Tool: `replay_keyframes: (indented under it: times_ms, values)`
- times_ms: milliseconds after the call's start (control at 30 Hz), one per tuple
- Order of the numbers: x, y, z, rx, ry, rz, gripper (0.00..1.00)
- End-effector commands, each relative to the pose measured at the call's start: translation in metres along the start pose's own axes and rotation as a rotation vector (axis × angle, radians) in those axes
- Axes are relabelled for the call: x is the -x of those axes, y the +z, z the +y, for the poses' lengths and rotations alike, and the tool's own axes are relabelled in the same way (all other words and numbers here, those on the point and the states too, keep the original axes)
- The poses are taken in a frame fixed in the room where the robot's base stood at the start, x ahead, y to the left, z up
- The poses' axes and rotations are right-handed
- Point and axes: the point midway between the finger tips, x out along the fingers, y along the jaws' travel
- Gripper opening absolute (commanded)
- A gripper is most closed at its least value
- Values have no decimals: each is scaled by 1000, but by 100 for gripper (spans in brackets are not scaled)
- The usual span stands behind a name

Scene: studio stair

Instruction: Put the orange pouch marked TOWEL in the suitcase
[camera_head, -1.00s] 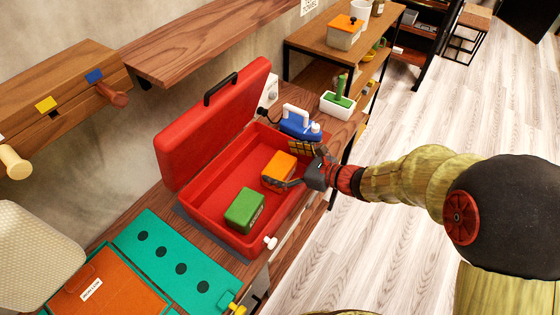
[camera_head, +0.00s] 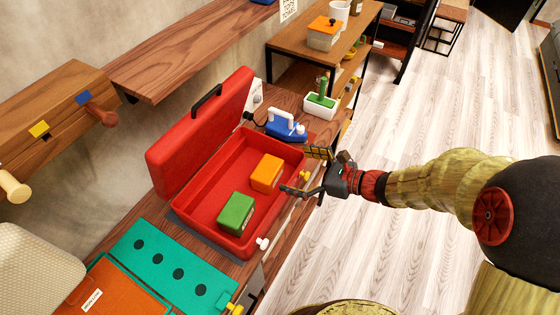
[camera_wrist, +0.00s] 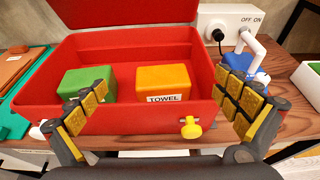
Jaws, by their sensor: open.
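The orange pouch (camera_head: 266,172) lies inside the open red suitcase (camera_head: 186,220), toward its right end. Its label reads TOWEL in the wrist view (camera_wrist: 163,83). A green pouch (camera_head: 236,212) lies beside it in the suitcase, to its left in the wrist view (camera_wrist: 88,82). My gripper (camera_head: 302,172) is open and empty, outside the suitcase's front wall and apart from the orange pouch. In the wrist view, its two padded fingers (camera_wrist: 163,112) are spread wide with the suitcase's front wall and a yellow latch (camera_wrist: 191,128) beyond them.
The suitcase lid (camera_head: 203,135) stands open at the back. A blue iron (camera_head: 286,126) and a white planter (camera_head: 320,104) stand to the right. A teal board (camera_head: 165,262) and an orange folder (camera_head: 115,290) lie to the left. Floor to the right is clear.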

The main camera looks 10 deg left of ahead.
Motion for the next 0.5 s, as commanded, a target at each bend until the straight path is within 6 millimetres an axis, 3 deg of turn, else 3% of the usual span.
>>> replay_keyframes:
  times_ms: [200, 500]
  values:
    - [20, 0, 0, -1, -2, 0, 100]
    - [24, 4, 5, 38, 16, 10, 100]
